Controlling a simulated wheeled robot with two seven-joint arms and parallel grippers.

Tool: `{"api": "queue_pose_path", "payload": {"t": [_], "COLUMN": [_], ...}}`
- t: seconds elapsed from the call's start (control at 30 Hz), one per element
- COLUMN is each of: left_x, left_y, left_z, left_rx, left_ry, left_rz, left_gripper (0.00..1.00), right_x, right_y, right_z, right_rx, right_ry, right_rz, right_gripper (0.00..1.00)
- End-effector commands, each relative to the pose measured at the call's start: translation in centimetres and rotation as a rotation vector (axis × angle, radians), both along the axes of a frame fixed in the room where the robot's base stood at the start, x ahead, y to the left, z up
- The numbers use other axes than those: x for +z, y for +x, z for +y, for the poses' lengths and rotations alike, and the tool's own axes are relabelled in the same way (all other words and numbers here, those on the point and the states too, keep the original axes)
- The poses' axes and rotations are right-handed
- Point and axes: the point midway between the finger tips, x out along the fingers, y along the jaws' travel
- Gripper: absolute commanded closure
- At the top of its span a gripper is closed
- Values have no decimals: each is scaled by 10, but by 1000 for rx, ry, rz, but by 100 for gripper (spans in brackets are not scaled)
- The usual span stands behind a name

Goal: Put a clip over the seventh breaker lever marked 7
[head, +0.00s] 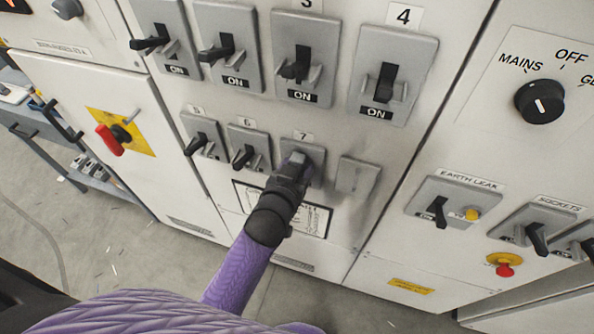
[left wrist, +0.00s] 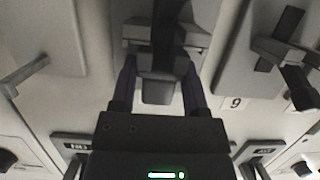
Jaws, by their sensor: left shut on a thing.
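Breaker 7 (head: 316,159), a grey plate with a "7" label (head: 303,136), is in the lower row of the cabinet in the head view. My left gripper (head: 297,160) is in front of it and hides its lever. In the left wrist view my left gripper (left wrist: 156,88) has its two fingers on either side of a small grey block, the clip (left wrist: 158,90), and is shut on it. The clip is up at the breaker. I cannot tell whether it sits around the lever or only in front of it. My right gripper is not in view.
Breaker 6 (head: 248,147) is close on the left. A blank grey plate (head: 356,177) is on the right. Breaker 4 (head: 392,76) and others are above. A red handle (head: 109,139) sticks out at the left. A trolley (head: 97,180) holds several small grey parts.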

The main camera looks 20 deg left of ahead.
Motion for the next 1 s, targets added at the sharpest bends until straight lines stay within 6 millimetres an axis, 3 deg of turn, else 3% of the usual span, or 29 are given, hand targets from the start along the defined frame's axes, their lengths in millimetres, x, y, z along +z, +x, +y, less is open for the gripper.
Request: {"api": "queue_pose_path", "payload": {"t": [0.07, 0.37, 0.4, 0.57, 0.87, 1.0], "left_x": [-9, -10, -11, -10, -6, 0], "left_y": [3, 4, 4, 4, 4, -16], "left_z": [0, 0, 0, 0, 0, 0], "left_rx": [1, 0, 1, 0, 0, 1], "left_ry": [-2, -1, -2, -1, 0, -2], "left_rz": [0, -1, -1, -1, -1, 1], "left_gripper": [100, 100, 38, 7, 7, 7], "right_x": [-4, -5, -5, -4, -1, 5], "right_y": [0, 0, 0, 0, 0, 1], "right_z": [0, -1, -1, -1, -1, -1], "right_rx": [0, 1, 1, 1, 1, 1], "right_ry": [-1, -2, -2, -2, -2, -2], "right_rz": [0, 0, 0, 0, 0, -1], "right_gripper": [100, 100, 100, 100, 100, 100]}}
